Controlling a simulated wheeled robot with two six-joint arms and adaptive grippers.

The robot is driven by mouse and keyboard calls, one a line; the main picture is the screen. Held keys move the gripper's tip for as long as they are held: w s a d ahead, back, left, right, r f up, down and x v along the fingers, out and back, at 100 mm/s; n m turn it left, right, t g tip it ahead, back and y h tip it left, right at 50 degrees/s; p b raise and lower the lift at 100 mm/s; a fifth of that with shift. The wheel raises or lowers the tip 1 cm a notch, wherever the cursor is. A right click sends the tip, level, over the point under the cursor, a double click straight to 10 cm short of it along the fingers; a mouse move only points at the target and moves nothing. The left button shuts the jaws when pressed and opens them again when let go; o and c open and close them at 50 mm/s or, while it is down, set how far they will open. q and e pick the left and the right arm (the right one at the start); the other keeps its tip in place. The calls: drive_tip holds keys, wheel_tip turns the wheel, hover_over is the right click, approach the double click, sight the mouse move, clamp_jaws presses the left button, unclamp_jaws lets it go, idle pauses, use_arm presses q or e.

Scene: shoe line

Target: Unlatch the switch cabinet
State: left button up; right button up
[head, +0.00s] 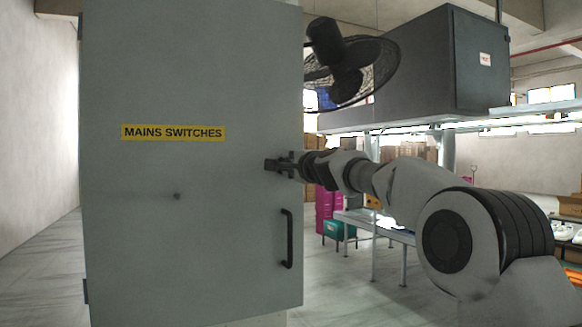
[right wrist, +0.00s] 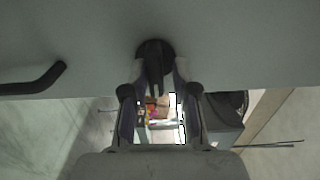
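The switch cabinet (head: 190,240) is a tall grey box with a yellow "MAINS SWITCHES" label (head: 173,132). Its door looks closed. A small dark latch (head: 271,164) sits near the door's right edge, above the black pull handle (head: 287,238). My right gripper (head: 284,164) is at the latch. In the right wrist view the latch (right wrist: 154,85) shows as a dark lever on a round base. My left gripper is not in view.
The pull handle also shows at the left of the right wrist view (right wrist: 38,80). A black fan (head: 345,65) and a large dark grey box (head: 440,65) hang above my right arm. A workbench (head: 375,226) stands behind. Open floor lies left of the cabinet.

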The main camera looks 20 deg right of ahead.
drive_tip(key=shift+w+a+f, duration=0.1)
drive_tip(key=shift+w+f, duration=0.15)
drive_tip(key=shift+w, duration=0.15)
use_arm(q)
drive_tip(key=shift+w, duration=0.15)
use_arm(e)
drive_tip(key=shift+s, duration=0.25)
